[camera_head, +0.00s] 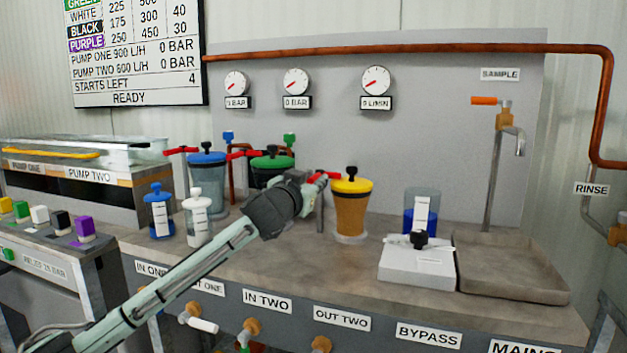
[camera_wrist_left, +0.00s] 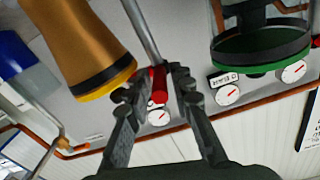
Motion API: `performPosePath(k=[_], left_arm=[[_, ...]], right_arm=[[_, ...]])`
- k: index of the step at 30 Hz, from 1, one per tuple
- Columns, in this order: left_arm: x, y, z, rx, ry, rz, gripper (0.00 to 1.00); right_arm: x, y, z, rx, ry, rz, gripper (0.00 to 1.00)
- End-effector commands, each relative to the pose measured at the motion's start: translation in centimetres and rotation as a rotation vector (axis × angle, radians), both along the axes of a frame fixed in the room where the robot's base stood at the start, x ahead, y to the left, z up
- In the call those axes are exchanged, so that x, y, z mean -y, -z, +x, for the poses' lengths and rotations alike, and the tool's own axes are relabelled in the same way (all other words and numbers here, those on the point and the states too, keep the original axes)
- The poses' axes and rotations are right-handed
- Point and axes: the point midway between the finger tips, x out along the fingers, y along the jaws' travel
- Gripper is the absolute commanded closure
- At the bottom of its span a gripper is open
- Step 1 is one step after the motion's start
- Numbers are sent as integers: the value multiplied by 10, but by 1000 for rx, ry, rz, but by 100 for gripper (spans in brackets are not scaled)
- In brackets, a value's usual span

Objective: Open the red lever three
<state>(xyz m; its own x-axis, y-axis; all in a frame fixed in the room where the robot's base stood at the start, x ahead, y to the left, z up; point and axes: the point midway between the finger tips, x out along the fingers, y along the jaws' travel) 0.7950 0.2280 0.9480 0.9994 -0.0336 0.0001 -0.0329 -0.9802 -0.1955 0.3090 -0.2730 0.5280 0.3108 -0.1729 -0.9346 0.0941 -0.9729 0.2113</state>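The third red lever (camera_head: 321,176) from the left sits on a grey pipe beside the yellow-lidded vessel (camera_head: 350,205). In the left wrist view the red lever (camera_wrist_left: 159,86) lies between the fingertips of my left gripper (camera_wrist_left: 160,80), which close in on both its sides with no clear gap. In the head view my left gripper (camera_head: 305,188) reaches it from the lower left, its fingers partly hidden. Two other red levers stand further left, one by the blue-lidded vessel (camera_head: 207,180) and one by the green-lidded vessel (camera_head: 271,163). My right gripper is not in view.
Blue and white small bottles (camera_head: 198,218) stand on the bench left of my arm. A white device (camera_head: 417,265) and a grey tray (camera_head: 510,268) are on the right. Three gauges (camera_head: 296,82) hang on the back panel. The bench front centre is clear.

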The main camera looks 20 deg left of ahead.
Motion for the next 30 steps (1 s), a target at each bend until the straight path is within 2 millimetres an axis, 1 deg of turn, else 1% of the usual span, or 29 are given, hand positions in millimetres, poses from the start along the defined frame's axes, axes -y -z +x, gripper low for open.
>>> performPosePath(k=[4, 9, 10, 26, 30], left_arm=[[0, 0, 0, 0, 0, 0, 78], [0, 0, 0, -1, 0, 0, 99], [0, 0, 0, -1, 0, 0, 100], [-1, 1, -2, -2, 3, 0, 100], [-4, 0, -4, -2, 9, 0, 100]], right_arm=[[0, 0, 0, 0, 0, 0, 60], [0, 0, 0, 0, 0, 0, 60], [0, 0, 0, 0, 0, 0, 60], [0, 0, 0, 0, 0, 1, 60], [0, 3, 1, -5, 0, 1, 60]])
